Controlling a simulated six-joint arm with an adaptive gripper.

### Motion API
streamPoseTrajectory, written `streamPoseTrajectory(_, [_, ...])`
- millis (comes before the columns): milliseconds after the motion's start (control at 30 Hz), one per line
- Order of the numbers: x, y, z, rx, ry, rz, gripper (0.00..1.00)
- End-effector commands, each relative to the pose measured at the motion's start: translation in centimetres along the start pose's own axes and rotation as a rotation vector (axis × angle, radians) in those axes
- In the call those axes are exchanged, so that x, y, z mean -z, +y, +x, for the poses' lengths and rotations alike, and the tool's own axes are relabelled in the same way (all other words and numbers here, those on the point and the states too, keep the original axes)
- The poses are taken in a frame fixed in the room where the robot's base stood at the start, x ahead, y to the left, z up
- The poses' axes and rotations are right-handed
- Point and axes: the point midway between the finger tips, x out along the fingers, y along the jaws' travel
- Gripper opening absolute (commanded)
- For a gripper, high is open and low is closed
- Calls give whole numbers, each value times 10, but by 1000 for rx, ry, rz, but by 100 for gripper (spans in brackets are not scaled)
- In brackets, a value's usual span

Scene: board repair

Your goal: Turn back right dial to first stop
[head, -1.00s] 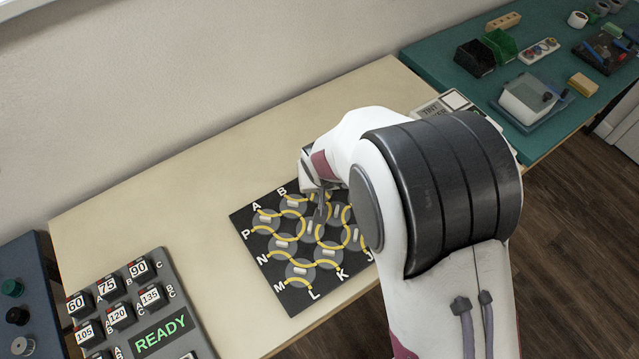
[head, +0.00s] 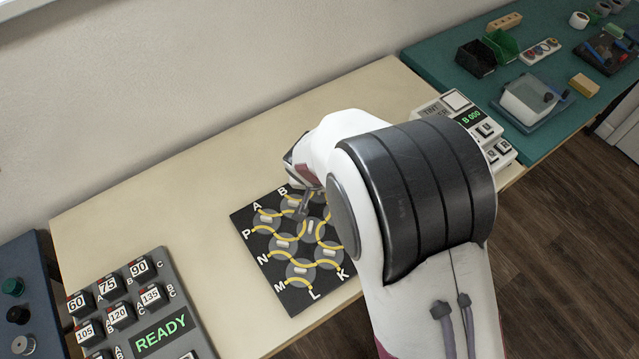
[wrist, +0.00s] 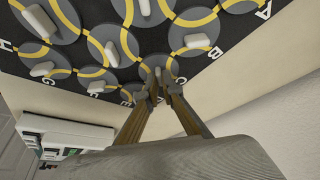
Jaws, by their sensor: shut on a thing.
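The black dial board (head: 243,222) lies on the pale bench, with grey round dials joined by yellow lines and letters along its edges. My gripper (head: 303,212) reaches down over the board's back part in the head view. In the wrist view my gripper (wrist: 160,86) has its narrow fingers close together at the pale grip of a grey dial (wrist: 157,68) near the board's edge, shut on it. A neighbouring dial (wrist: 197,40) by the letter B is clear of the fingers. My arm covers the board's right side in the head view, so the dial's angle is hard to read.
A grey panel (head: 160,334) with numbered blocks and "READY" is at the front left. A teal mat (head: 430,62) with bins lies at the back right. Bench between is bare.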

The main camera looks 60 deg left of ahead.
Motion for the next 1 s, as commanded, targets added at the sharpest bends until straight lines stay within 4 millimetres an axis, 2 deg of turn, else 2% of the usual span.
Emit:
streamPoseTrajectory(833, [0, -1, 0, -29, 0, 71, 0])
streamPoseTrajectory(900, [0, -1, 0, -29, 0, 71, 19])
streamPoseTrajectory(933, [0, -1, 0, -29, 0, 71, 23])
streamPoseTrajectory(1000, [0, -1, 0, -29, 0, 71, 23])
